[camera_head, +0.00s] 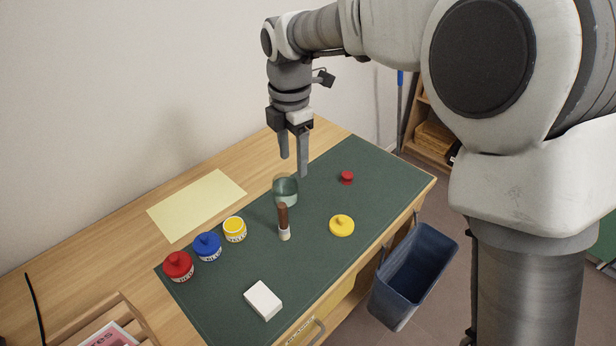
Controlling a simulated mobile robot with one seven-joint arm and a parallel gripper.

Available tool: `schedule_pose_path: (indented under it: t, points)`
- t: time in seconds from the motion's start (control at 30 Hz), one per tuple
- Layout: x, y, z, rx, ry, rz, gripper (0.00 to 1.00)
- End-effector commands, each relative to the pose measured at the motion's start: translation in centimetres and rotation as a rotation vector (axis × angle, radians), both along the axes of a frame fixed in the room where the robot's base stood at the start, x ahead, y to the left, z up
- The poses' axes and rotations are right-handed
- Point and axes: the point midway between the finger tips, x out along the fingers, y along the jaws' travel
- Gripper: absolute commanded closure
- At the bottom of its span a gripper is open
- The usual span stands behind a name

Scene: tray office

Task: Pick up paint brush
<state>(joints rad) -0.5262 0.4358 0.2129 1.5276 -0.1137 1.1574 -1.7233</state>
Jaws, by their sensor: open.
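The paint brush (283,220) has a brown handle and a pale lower end. It appears upright on the green mat (310,250), near the middle of the desk, just in front of a greenish glass cup (286,190). My gripper (294,165) points down above the back part of the mat, behind the cup and up from the brush. Its two fingers are apart with nothing between them. It does not touch the brush.
Red (179,267), blue (208,247) and yellow (235,230) paint jars stand left of the brush. A yellow lid (342,226), a small red lid (347,177) and a white block (263,300) lie on the mat. A dark bin (414,277) is beside the desk.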

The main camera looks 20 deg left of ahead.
Motion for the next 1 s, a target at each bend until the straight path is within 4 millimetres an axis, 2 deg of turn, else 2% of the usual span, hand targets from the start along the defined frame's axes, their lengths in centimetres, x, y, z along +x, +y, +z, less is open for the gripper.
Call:
schedule_pose_path:
  t: [0.03, 0.1, 0.23, 0.37, 0.7, 0.83, 1.0]
  points:
    - [0.0, 1.0, -1.1, -0.004, 0.011, 0.053, 0.36]
    - [-0.1, 2.0, -1.8, -0.009, 0.022, 0.113, 0.36]
    - [-0.2, 2.8, -2.9, -0.014, 0.032, 0.171, 0.36]
    - [-0.3, 3.0, -4.9, -0.015, 0.036, 0.184, 0.36]
    - [-0.3, 3.0, -12.2, -0.015, 0.036, 0.18, 0.36]
    - [-0.3, 3.0, -14.0, -0.014, 0.034, 0.179, 0.36]
    - [-0.2, 3.0, -14.9, -0.012, 0.033, 0.178, 0.36]
